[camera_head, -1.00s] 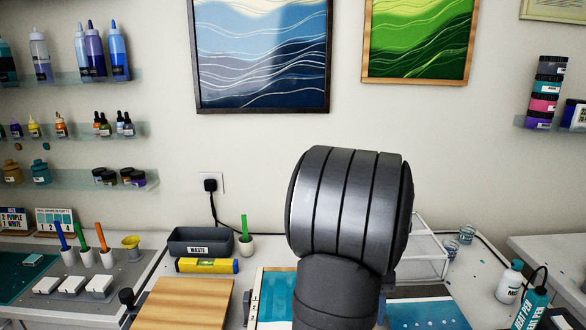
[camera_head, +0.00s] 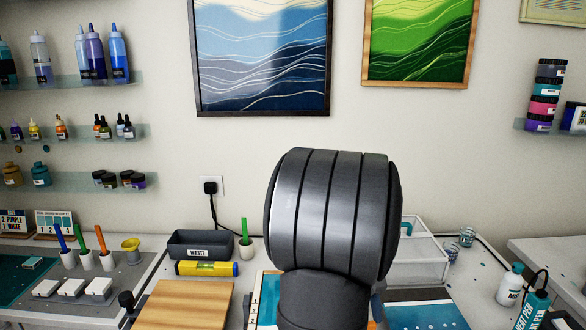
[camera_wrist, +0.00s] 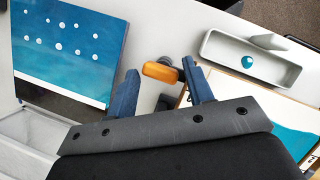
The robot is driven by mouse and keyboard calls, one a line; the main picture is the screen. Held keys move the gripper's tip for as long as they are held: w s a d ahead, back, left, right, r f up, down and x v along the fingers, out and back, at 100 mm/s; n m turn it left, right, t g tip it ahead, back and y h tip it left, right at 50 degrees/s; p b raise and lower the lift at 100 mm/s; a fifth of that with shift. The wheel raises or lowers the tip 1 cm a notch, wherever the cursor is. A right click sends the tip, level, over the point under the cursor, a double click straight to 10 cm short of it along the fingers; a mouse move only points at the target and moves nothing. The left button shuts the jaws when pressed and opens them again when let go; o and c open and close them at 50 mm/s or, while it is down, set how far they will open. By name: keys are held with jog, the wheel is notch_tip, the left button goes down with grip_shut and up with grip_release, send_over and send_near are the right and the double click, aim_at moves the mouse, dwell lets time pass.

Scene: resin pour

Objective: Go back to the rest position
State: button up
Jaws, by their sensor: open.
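My gripper (camera_wrist: 163,88) shows in the wrist view with its two blue fingers apart. An orange-topped object (camera_wrist: 160,72) appears between and beyond the fingertips; I see no finger touching it. In the head view my own dark arm fills the middle foreground and hides the gripper. A blue panel with white dots (camera_wrist: 70,42) lies at the upper left of the wrist view. It also shows, partly hidden, at the bottom of the head view (camera_head: 430,316).
A grey tray with a teal drop (camera_wrist: 285,73) lies right of the fingers. The waste bin (camera_head: 180,243), yellow level (camera_head: 207,268) and wooden board (camera_head: 185,303) stand left of my arm. A white bin (camera_head: 425,268), small cups (camera_head: 466,237) and bottles (camera_head: 509,284) stand right.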

jog(key=m+y, duration=0.1)
jog(key=m, duration=0.2)
jog(key=m+y, duration=0.1)
jog(key=m, duration=0.1)
jog(key=shift+w+d+m+g, duration=0.1)
jog(key=shift+d+m+g, duration=0.05)
jog(key=shift+m+g, duration=0.2)
jog(key=n+h, duration=0.1)
jog(key=n, duration=0.4)
jog(key=shift+h, duration=0.4)
jog(key=shift+a+r+n+t+h, duration=0.15)
jog(key=shift+n+t, duration=0.15)
jog(key=shift+n, duration=0.3)
jog(key=shift+a+r+n+t+h, duration=0.15)
jog(key=shift+n+t, duration=0.1)
jog(key=shift+n, duration=0.3)
jog(key=shift+d+f, duration=0.1)
jog(key=shift+d, duration=0.05)
